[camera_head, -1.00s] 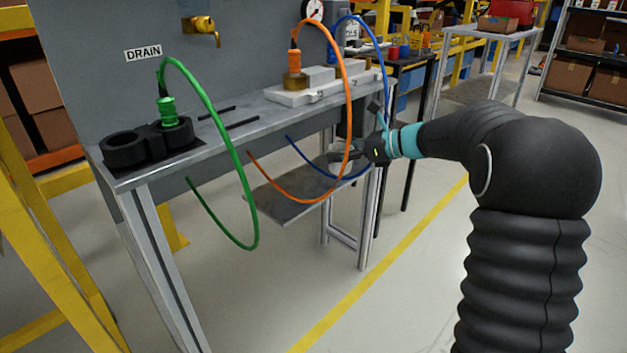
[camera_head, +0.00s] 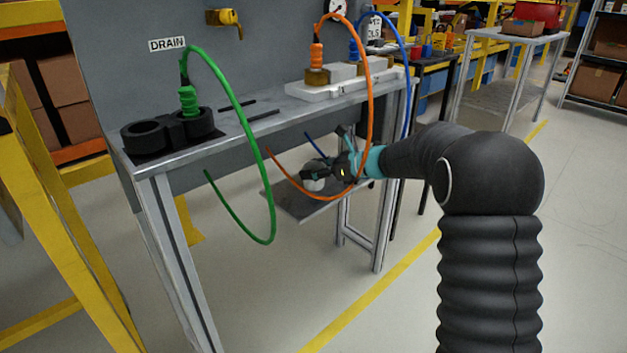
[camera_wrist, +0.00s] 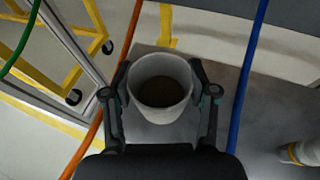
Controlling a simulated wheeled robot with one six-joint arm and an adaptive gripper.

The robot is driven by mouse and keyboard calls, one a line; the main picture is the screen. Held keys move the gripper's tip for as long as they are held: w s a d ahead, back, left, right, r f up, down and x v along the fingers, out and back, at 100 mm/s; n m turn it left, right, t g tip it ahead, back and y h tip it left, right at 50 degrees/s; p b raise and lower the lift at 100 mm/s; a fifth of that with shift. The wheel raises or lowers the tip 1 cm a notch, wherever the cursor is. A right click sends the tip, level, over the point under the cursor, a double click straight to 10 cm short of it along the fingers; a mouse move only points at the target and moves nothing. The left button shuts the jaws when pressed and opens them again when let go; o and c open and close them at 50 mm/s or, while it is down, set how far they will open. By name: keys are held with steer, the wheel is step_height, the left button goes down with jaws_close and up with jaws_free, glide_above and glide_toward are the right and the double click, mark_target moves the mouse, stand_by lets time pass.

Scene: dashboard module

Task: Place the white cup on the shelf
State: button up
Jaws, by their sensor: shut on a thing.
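The white cup (camera_wrist: 160,88) is between the two fingers of my gripper (camera_wrist: 160,95) in the wrist view, with a dark inside facing the camera. In the head view the cup (camera_head: 313,178) shows at the end of my gripper (camera_head: 322,172), above or at the grey lower shelf (camera_head: 290,203) under the workbench. My gripper is shut on the cup. The shelf also shows behind the cup in the wrist view (camera_wrist: 205,130). I cannot tell whether the cup's base touches the shelf.
An orange hose (camera_head: 370,110) and a blue hose (camera_head: 407,85) hang close to my gripper, and a green hose (camera_head: 268,190) hangs further left. The workbench top (camera_head: 262,105) is above the shelf. A bench leg (camera_head: 383,220) stands to the right. Open floor lies in front.

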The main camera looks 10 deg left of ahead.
mark_target(323, 179)
steer(key=shift+f, duration=1.5)
steer(key=shift+f, duration=0.1)
steer(key=shift+f+b, duration=0.1)
steer(key=shift+b, duration=0.2)
steer(key=o, duration=1)
steer(key=shift+o, duration=0.2)
